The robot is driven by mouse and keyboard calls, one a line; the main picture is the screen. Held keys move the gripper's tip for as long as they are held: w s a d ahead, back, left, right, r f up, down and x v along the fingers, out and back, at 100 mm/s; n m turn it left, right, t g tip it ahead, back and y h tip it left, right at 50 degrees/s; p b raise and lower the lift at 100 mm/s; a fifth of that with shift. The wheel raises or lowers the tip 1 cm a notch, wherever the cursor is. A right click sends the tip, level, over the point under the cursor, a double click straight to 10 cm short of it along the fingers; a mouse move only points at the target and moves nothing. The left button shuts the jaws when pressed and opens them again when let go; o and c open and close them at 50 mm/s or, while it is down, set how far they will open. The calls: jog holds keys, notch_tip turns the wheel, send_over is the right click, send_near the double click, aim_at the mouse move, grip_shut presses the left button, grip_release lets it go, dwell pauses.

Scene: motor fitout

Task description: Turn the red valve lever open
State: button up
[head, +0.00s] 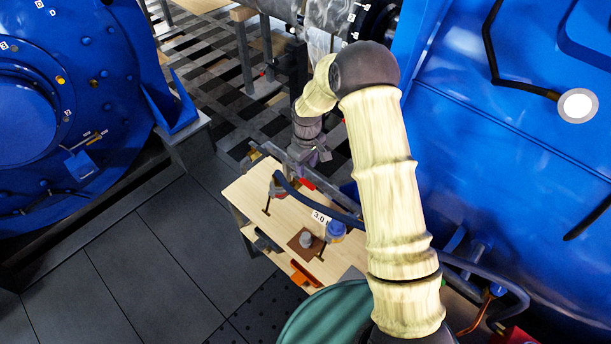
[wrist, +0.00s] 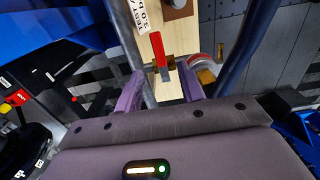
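The red valve lever (wrist: 158,48) shows in the wrist view as a short red bar, just beyond and between my fingertips. A brass-coloured fitting (wrist: 171,62) sits at its near end. In the head view only a small red patch of the lever (head: 308,184) shows below my gripper. My gripper (wrist: 161,72) is open, with its two purple fingers apart on either side of the lever's near end. I cannot tell whether a finger touches it. In the head view my gripper (head: 309,160) is over the far end of the wooden bench (head: 240,197).
A dark blue hose (head: 322,207) arches over the bench. A white label (head: 320,216), a blue-topped part (head: 336,229), a brown plate (head: 301,247) and an orange item (head: 304,274) are nearby. Large blue machines stand left (head: 105,105) and right (head: 490,150). Floor (head: 140,250) is clear at left.

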aim_at(307, 183)
notch_tip(307, 183, down, 7)
jog(key=shift+d+f+p, duration=0.1)
jog(key=shift+d+p, duration=0.05)
jog(key=shift+p, duration=0.95)
grip_shut()
